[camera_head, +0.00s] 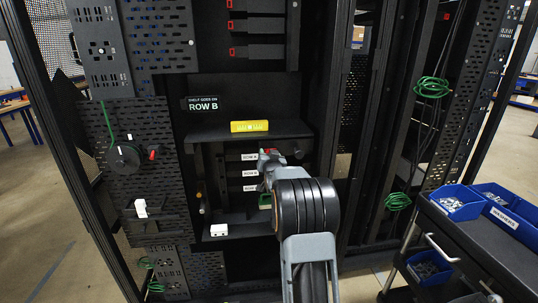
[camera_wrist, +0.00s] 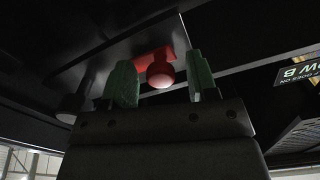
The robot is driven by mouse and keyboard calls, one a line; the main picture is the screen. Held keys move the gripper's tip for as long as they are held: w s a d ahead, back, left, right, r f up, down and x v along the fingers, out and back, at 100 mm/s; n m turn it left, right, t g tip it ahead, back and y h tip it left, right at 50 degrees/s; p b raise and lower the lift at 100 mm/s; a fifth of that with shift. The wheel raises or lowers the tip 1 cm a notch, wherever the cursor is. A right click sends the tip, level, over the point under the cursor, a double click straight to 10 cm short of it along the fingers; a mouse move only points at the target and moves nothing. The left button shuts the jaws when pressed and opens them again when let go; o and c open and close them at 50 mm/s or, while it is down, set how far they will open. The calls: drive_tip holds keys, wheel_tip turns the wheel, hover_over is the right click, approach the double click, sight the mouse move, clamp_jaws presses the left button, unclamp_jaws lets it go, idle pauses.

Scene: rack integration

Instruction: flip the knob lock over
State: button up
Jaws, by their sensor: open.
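The knob lock (camera_wrist: 160,73) is red, with a rounded knob in front of a flat red piece, on a dark surface in the wrist view. My gripper (camera_wrist: 163,80) is open, with one green finger on each side of the knob and visible gaps between. I cannot tell how deep the fingers reach around it. In the head view my gripper (camera_head: 266,172) is inside the rack bay below the shelf, with a small red part showing by it. My own arm hides much of that area.
A yellow block (camera_head: 249,126) sits on the shelf (camera_head: 285,130) above my gripper. Row labels (camera_head: 249,173) are close to its left. A white block (camera_head: 219,230) is lower left. A cart with blue bins (camera_head: 450,203) stands at right. Rack posts flank the bay.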

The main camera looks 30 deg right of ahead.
drive_tip(key=shift+w+d, duration=0.1)
drive_tip(key=shift+w, duration=0.1)
drive_tip(key=shift+c, duration=0.2)
clamp_jaws()
idle(0.4)
